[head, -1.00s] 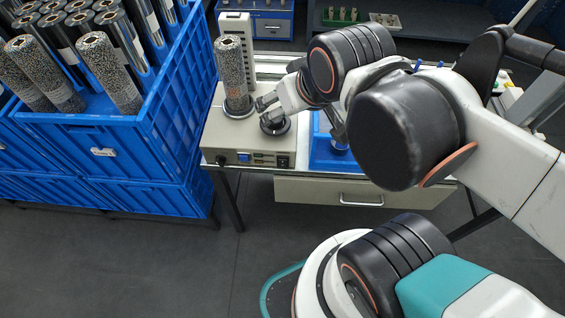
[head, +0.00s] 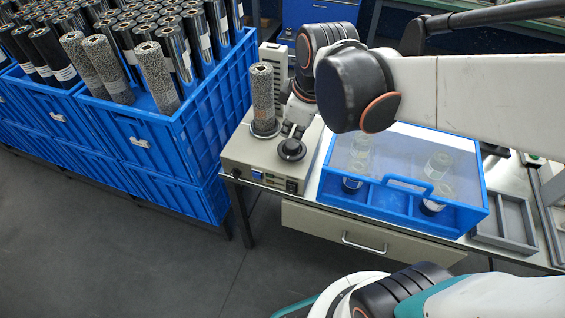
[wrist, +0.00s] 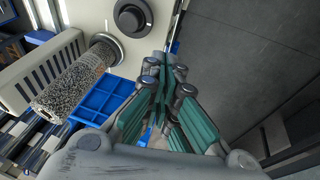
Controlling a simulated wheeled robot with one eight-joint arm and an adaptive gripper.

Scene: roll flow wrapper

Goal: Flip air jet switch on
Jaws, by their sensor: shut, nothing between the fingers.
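The beige machine (head: 238,158) stands on the table. On its front panel are a small blue switch (head: 257,175) and a black switch (head: 291,187); I cannot read which one is the air jet switch. My gripper (head: 291,129) shows small in the head view, partly behind my arm, close to the black round knob (head: 292,150) on the machine's top. In the wrist view my gripper (wrist: 165,70) is shut and empty, with its tips by the machine's front edge. A bit of blue (wrist: 174,47) shows just beyond the tips. The panel is mostly hidden there.
A speckled roll (head: 262,94) stands upright on the machine, left of my gripper. Blue crates of rolls (head: 190,135) stand at left. A blue bin with a clear lid (head: 400,205) is right of the machine. Floor in front is free.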

